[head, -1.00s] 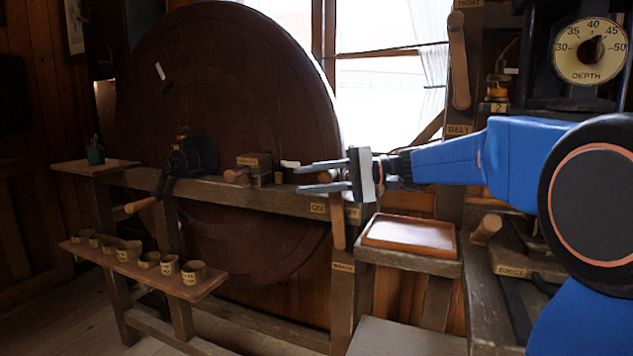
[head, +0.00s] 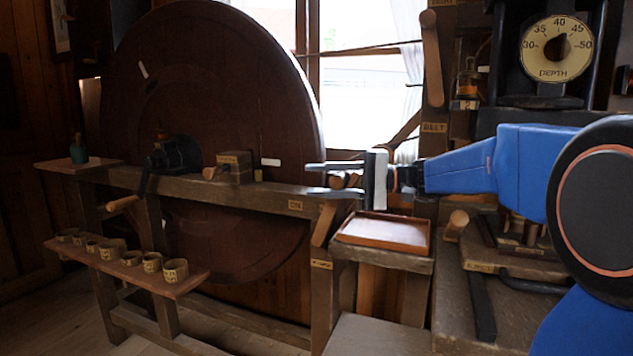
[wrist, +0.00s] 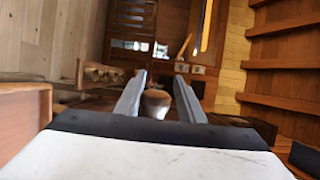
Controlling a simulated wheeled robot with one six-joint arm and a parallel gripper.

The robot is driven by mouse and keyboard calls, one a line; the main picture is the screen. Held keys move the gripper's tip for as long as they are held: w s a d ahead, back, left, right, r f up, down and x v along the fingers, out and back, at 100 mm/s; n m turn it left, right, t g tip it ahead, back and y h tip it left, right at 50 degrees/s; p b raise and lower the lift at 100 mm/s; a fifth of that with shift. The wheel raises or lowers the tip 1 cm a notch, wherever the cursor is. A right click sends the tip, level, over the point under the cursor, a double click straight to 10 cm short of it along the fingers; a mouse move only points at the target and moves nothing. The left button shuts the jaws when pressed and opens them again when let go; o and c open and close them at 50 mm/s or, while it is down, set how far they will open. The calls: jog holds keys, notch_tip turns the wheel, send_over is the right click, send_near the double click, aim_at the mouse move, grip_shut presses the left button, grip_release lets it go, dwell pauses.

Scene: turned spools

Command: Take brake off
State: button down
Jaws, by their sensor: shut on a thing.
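The brake lever (head: 325,222) is a wooden handle on the right end post of the bench, above a small label (head: 321,265) that seems to read BRAKE. It leans to the right, away from a label (head: 295,205) that seems to read ON. My gripper (head: 322,180) reaches in from the right and is shut on the lever's rounded top. In the wrist view the wooden knob (wrist: 155,103) sits between my two fingers (wrist: 158,98). The label to the right of the lever is hidden.
A big dark wheel (head: 220,90) stands behind the bench (head: 260,193). A reddish tray (head: 385,233) lies on a stand just below my gripper. A shelf with several small cups (head: 130,270) is at the left. A depth dial (head: 557,48) is at the upper right.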

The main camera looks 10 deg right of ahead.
aim_at(342, 177)
jog(key=shift+s+r, duration=0.1)
jog(key=shift+r, duration=0.4)
jog(key=c, duration=1.5)
grip_release()
jog(key=shift+d, duration=0.1)
jog(key=shift+o, duration=0.6)
jog(key=shift+s+d+r, duration=0.1)
jog(key=shift+s+r, duration=0.05)
jog(key=shift+s, duration=0.05)
jog(key=shift+w+f, duration=0.1)
jog(key=shift+f, duration=0.2)
jog(key=shift+v, duration=3.65)
